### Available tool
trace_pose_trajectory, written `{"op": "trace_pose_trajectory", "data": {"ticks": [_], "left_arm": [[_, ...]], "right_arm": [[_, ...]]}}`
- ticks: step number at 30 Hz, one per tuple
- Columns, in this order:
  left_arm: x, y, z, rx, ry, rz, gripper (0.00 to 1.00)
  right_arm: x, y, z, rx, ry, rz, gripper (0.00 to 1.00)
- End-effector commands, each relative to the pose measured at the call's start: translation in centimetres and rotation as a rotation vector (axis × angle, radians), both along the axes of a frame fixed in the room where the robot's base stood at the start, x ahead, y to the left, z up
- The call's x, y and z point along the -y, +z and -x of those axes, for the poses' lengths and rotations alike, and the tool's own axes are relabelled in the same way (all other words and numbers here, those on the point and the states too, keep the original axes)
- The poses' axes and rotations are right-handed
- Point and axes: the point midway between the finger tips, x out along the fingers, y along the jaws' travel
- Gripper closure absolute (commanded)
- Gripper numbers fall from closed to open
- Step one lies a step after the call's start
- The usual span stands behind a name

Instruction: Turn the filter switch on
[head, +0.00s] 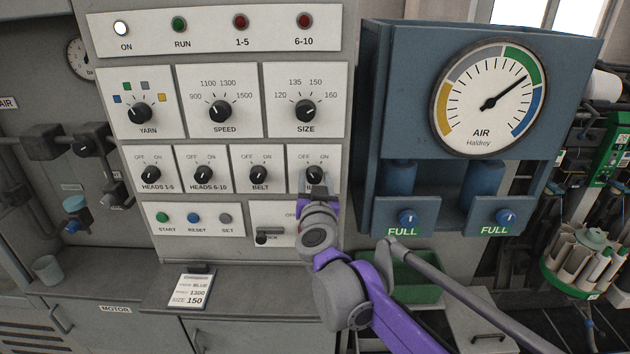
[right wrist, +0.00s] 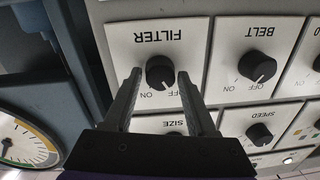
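The filter switch is a round black knob (right wrist: 160,72) on a white plate marked FILTER, with OFF and ON marks; the right wrist view shows it upside down. Its pointer appears to be on the OFF side, though this is small. In the head view the FILTER plate (head: 333,158) is at the right end of the lower knob row, mostly hidden by my right gripper (head: 318,188). In the right wrist view my right gripper (right wrist: 159,88) is open, with one finger on each side of the knob. I cannot tell whether the fingers touch it. My left gripper is not in view.
The BELT knob (head: 258,174) sits just left of the filter plate, and the SIZE knob (head: 306,112) is above it. A blue air gauge cabinet (head: 366,120) stands close on the right. A small lever switch (head: 270,236) is below left.

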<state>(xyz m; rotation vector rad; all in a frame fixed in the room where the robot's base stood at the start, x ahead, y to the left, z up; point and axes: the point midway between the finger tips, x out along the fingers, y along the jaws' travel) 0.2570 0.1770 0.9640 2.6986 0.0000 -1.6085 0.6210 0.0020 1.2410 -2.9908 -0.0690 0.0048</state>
Motion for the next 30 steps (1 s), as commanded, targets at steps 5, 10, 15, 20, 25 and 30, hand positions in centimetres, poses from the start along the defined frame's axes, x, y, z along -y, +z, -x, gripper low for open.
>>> {"op": "trace_pose_trajectory", "data": {"ticks": [5, 10, 15, 20, 25, 30], "left_arm": [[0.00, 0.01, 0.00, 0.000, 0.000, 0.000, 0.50], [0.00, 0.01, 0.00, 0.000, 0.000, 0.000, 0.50], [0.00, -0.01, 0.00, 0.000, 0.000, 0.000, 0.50], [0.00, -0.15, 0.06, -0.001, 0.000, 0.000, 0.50], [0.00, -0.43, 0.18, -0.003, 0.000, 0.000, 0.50], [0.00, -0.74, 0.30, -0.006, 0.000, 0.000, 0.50]], "right_arm": [[-0.01, 0.02, 0.01, 0.000, 0.000, 0.000, 0.77], [0.00, 0.03, 0.01, 0.000, 0.000, 0.000, 1.00], [0.00, 0.03, 0.01, 0.000, 0.000, -0.005, 1.00], [0.00, 0.01, 0.01, 0.000, 0.000, -0.041, 1.00], [0.02, -0.02, 0.01, 0.000, 0.000, -0.131, 1.00], [0.04, -0.03, 0.01, 0.001, 0.000, -0.268, 1.00]]}}
